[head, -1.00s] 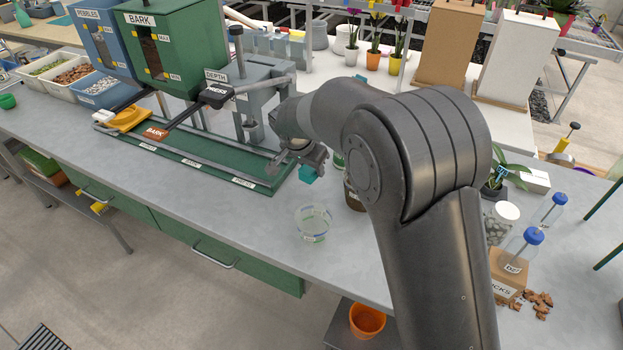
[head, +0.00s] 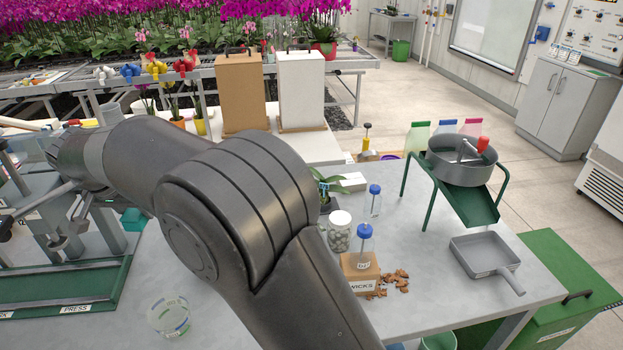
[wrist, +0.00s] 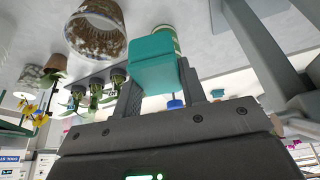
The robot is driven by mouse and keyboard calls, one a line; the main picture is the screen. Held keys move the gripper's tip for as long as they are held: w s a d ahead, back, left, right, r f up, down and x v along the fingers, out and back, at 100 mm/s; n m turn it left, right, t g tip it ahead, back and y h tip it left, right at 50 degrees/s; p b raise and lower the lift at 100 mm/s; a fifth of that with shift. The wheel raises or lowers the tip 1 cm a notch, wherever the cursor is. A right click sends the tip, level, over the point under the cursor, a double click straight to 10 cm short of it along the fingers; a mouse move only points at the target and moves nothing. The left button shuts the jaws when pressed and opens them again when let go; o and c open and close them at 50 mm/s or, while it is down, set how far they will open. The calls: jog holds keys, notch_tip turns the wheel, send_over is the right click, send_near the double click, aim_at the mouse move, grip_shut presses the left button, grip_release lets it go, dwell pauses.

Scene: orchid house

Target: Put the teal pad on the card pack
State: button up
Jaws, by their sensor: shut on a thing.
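The teal pad (wrist: 155,65) is a smooth teal block between the two fingers of my gripper (wrist: 157,92) in the wrist view. The gripper is shut on it. In the head view a small teal part of the pad (head: 133,220) shows below my arm, near the right end of the green press base. It appears held above the bench. My forearm hides most of the gripper there.
On the bench (head: 420,285) stand a clear cup (head: 169,317), a jar of pebbles (head: 340,232), blue-capped bottles (head: 374,202), a WICKS block (head: 358,275) with bark chips, a sieve stand (head: 462,165) and a grey pan (head: 487,255). The bench's right front is partly clear.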

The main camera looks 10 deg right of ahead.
jog(key=w+d+m, duration=0.1)
jog(key=w+d, duration=0.9)
jog(key=d, duration=0.6)
jog(key=w+d, duration=1.1)
jog(key=d, duration=0.4)
jog(key=w+d+m+h, duration=0.1)
jog(key=w+d+m, duration=0.1)
jog(key=d, duration=3.4)
send_over(352, 176)
jog(key=s, duration=0.1)
jog(key=shift+n, duration=0.3)
jog(key=f, duration=1.1)
jog(key=shift+s+f, duration=0.2)
jog(key=shift+f, duration=0.2)
jog(key=shift+w+a+f, duration=0.1)
jog(key=shift+a+f, duration=0.05)
jog(key=shift+a, duration=0.05)
jog(key=shift+f, duration=2)
